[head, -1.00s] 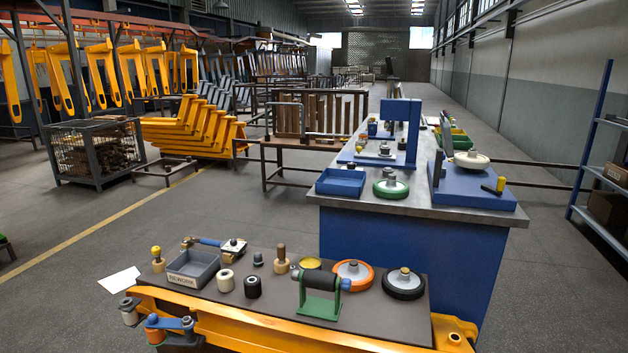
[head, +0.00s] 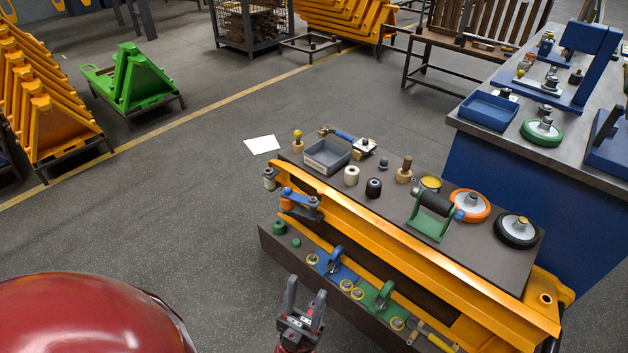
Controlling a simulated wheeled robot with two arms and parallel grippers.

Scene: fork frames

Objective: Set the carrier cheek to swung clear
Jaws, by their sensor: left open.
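A yellow fork frame (head: 432,262) lies along the front of the dark bench. At its left end is a roller carrier with a blue cheek (head: 299,197) on top and an orange part below it. I take this blue piece for the carrier cheek; whether it is swung clear I cannot tell. A grey roller (head: 270,177) stands at the frame's end just behind it. My left gripper (head: 306,289) is open and empty, fingers pointing up the picture. It is below the cheek in the picture, in front of the lower shelf, apart from both. My right gripper is not in view.
The bench top (head: 385,205) holds a grey bin (head: 326,157), rollers, a green roller stand (head: 430,226) and two wheels. A lower shelf (head: 322,275) carries blue and green brackets and yellow rings. A blue workbench stands right; open floor lies left.

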